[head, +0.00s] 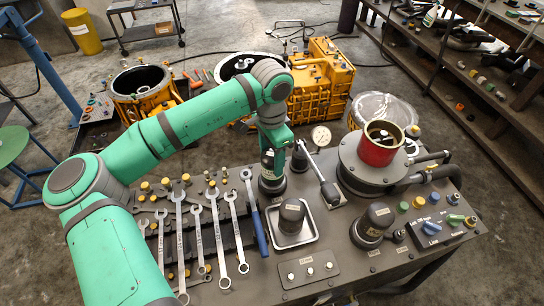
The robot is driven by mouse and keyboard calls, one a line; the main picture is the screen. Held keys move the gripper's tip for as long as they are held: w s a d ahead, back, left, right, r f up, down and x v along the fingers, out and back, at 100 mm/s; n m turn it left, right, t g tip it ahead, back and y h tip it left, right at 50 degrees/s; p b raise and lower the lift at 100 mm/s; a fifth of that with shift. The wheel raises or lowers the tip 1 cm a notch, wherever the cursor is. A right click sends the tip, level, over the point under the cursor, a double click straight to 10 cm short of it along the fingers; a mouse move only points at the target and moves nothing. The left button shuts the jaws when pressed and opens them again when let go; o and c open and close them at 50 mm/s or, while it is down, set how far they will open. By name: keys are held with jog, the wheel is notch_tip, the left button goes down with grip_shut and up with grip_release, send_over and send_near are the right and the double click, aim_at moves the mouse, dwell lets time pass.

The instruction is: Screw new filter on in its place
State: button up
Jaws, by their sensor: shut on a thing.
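My gripper (270,157) points down at the back of the bench top, right of the wrenches. It is shut on a dark cylindrical canister (271,182), which seems to be a filter. The canister looks upright, and its lower end is at or just above a dark round base; I cannot tell whether they touch. The jaws are small and partly hidden by my wrist. Another dark canister (291,214) stands in a shallow metal tray (298,238) in front. A third dark canister (376,220) sits on a round mount to the right.
A red cylinder (377,150) stands on a grey round housing (350,163) at the right. Several wrenches (219,235) and a blue-handled tool (259,232) lie left of the tray.

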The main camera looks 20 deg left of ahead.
jog(key=shift+f, duration=0.4)
dwell(1.1)
jog(key=o, duration=1.9)
jog(key=shift+c, duration=0.2)
jog(key=shift+r, duration=3.5)
jog(key=shift+c, duration=0.6)
